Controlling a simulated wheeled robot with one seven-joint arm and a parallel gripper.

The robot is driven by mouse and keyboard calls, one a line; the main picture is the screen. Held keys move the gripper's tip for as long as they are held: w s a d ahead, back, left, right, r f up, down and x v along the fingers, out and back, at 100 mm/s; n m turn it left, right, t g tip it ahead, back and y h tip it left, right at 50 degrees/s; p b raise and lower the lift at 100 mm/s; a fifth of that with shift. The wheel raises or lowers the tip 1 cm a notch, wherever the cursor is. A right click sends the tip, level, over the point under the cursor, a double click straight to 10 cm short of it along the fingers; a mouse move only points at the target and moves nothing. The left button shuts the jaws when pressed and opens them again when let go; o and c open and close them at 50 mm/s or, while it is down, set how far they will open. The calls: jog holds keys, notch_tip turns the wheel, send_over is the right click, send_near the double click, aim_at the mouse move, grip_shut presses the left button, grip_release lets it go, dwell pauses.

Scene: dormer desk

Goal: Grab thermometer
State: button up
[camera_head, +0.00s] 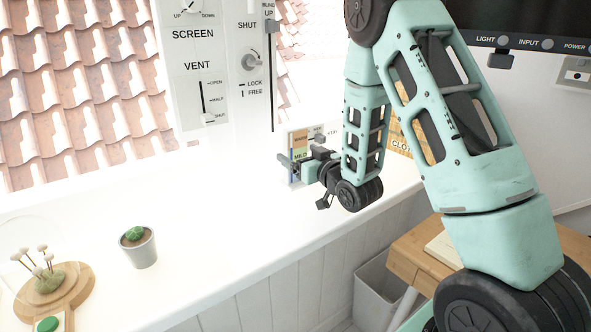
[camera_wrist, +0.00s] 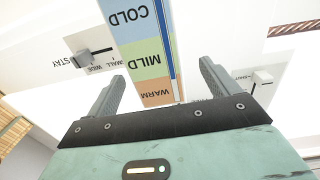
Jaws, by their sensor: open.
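The thermometer (camera_head: 300,138) is an upright panel with coloured bands on the white ledge by the wall, partly hidden behind my gripper in the head view. In the wrist view, the thermometer (camera_wrist: 146,62) shows upside down, with blue COLD, green MILD and orange WARM bands and a blue column along one side. My gripper (camera_head: 300,152) is in front of it. In the wrist view my gripper (camera_wrist: 162,74) has its two grey fingers spread apart, with the panel's WARM end between them in the picture. I cannot tell whether the fingers touch it.
A slider marked STAY (camera_wrist: 92,54) and another slider (camera_wrist: 262,78) flank the thermometer. A potted cactus (camera_head: 139,248) and a wooden base (camera_head: 78,285) under a clear dome stand at left on the ledge. A wooden desk (camera_head: 408,252) is at lower right.

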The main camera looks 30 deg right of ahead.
jog(key=shift+w+d+f+p, duration=0.1)
jog(key=shift+w+p, duration=0.1)
jog(key=shift+w, duration=0.75)
jog(key=shift+w+d+f+p, duration=0.1)
jog(key=shift+w+d+p, duration=0.05)
jog(key=shift+w, duration=0.8)
jog(key=shift+w+d+f+p, duration=0.1)
jog(key=shift+w+p, duration=0.1)
jog(key=shift+w, duration=0.75)
jog(key=c, duration=1.2)
